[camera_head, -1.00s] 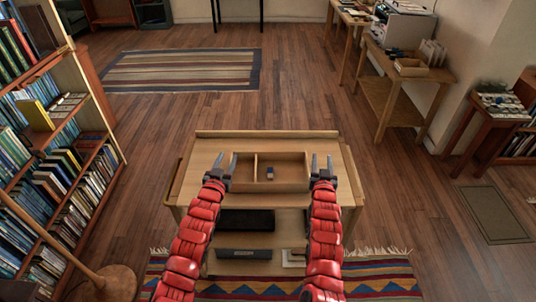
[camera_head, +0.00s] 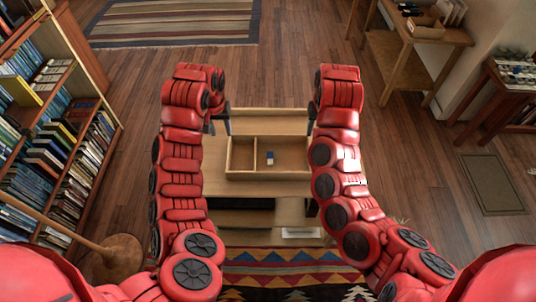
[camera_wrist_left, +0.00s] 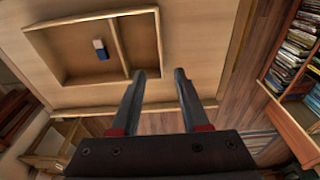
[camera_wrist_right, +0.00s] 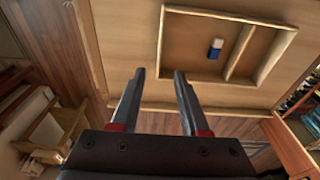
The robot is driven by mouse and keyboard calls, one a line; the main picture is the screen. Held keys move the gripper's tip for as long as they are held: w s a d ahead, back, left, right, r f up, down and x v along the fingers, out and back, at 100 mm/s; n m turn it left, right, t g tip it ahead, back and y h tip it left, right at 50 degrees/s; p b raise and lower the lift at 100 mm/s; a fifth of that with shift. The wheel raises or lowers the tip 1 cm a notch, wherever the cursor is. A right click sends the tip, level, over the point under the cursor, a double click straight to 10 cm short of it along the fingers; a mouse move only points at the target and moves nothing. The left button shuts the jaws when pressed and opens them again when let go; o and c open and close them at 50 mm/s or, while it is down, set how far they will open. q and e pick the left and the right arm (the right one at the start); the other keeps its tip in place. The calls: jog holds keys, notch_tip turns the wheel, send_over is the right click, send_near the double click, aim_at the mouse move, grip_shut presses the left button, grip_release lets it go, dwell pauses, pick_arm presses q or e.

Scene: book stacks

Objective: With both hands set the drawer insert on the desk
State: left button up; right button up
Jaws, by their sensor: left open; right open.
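The drawer insert (camera_head: 268,176) is a shallow wooden tray with a divider. It rests on the desk's wooden top (camera_head: 213,160), and a small blue-and-white block (camera_head: 270,159) lies in its right compartment. My left gripper (camera_head: 220,123) is open and empty above the desk, beyond the insert's left end. In the left wrist view the open fingers (camera_wrist_left: 160,72) are beside the insert (camera_wrist_left: 119,45), apart from it. My right gripper is mostly hidden behind its arm in the head view. In the right wrist view it (camera_wrist_right: 159,72) is open and empty beside the insert (camera_wrist_right: 239,52).
A shelf below the desktop holds a dark item (camera_head: 244,217). A bookcase (camera_head: 60,150) stands on the left with a round lamp base (camera_head: 115,255) by it. Side tables (camera_head: 415,50) stand on the right.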

pick_arm(q)
jog(key=shift+f, duration=0.1)
pick_arm(e)
jog(key=shift+f, duration=0.1)
pick_arm(q)
send_near(228, 152)
jog(key=shift+s+a+f, duration=0.1)
jog(key=shift+f, duration=0.75)
pick_arm(e)
jog(key=f, duration=0.5)
jog(key=w+f, duration=0.1)
jog(key=f, duration=0.1)
jog(key=shift+w+f, duration=0.1)
jog(key=shift+f, duration=0.1)
pick_arm(q)
jog(key=f, duration=0.3)
jog(key=w+f, duration=0.1)
jog(key=f, duration=0.5)
jog(key=shift+w+f, duration=0.3)
pick_arm(e)
jog(key=f, duration=0.3)
jog(key=w+f, duration=0.1)
jog(key=f, duration=0.5)
jog(key=shift+w+f, duration=0.3)
jog(key=shift+f, duration=0.1)
pick_arm(q)
grip_shut()
pick_arm(e)
grip_shut()
